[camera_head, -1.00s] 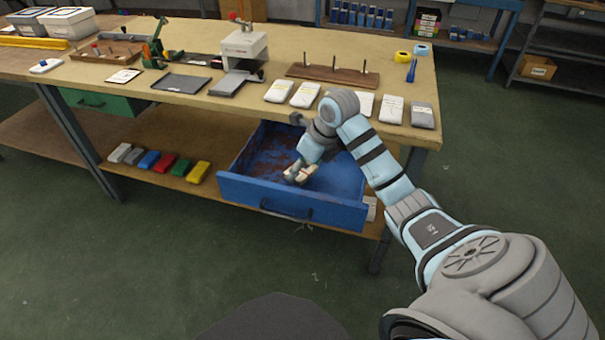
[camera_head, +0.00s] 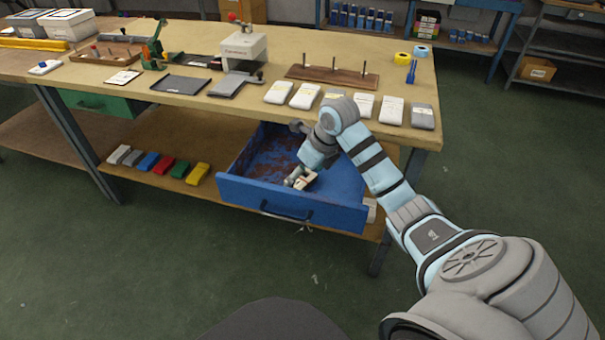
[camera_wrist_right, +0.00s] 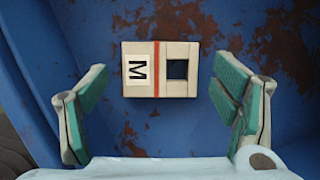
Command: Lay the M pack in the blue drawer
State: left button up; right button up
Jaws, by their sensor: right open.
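The blue drawer (camera_head: 262,195) is pulled out below the bench top, its inside patched with rust-brown marks. The M pack (camera_wrist_right: 141,88), a pale box with an "M" label, an orange-red stripe and a dark square window, lies flat on the drawer floor in the right wrist view. My right gripper (camera_wrist_right: 160,103) is open around the pack, with a finger on each side and clear gaps between. In the head view my right gripper (camera_head: 300,179) reaches down inside the drawer and partly hides the pack. My left gripper is not in view.
A row of white and grey packs (camera_head: 363,106) lies along the bench's front edge above the drawer. Several coloured packs (camera_head: 163,164) sit on the lower shelf to the left. A green drawer (camera_head: 98,102) is further left. The drawer walls stand close around my right gripper.

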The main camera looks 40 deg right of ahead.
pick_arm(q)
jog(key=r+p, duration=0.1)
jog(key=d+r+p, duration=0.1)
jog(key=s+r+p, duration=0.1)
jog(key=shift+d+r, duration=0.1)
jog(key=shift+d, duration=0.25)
pick_arm(e)
jog(key=v, duration=1.1)
jog(key=shift+r, duration=0.2)
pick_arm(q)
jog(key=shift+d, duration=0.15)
pick_arm(e)
jog(key=shift+s, duration=0.15)
